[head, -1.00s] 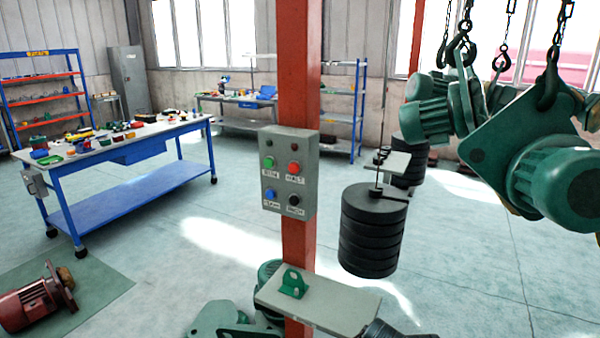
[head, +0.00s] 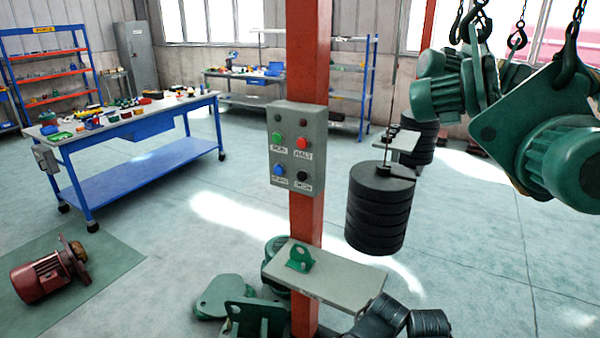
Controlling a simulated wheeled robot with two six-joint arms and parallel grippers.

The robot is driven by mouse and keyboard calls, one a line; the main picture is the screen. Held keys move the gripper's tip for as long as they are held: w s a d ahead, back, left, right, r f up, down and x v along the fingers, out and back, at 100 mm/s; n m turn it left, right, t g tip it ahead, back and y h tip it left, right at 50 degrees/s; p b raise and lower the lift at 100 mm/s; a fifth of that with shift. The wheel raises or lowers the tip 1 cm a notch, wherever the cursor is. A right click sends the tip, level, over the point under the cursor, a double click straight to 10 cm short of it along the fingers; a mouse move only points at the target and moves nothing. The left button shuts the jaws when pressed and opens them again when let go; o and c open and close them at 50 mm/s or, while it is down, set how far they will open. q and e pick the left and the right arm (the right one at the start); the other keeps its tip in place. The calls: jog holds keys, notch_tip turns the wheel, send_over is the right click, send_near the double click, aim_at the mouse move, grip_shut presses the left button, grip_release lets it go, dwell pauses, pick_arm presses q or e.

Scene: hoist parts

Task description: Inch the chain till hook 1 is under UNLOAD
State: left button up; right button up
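A grey control box (head: 297,150) is fixed to the red post. It has a green button (head: 277,137), a red button (head: 302,143) labelled HALT, a blue button (head: 278,169) and a black button (head: 302,175). The other labels are too blurred to read surely. At the upper right, chains (head: 579,10) carry several dark hooks. One hook (head: 567,62) holds a large green motor part (head: 560,165); another hook (head: 517,40) hangs farther back. I see no hook numbers and no UNLOAD sign. Neither of my grippers is in view.
A small shelf (head: 345,283) on the red post (head: 307,230) holds a green lug (head: 300,257). A stack of black weights (head: 380,210) hangs right of the post. Green parts (head: 222,297) lie below. A blue workbench (head: 150,180) and red motor (head: 50,272) are at left.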

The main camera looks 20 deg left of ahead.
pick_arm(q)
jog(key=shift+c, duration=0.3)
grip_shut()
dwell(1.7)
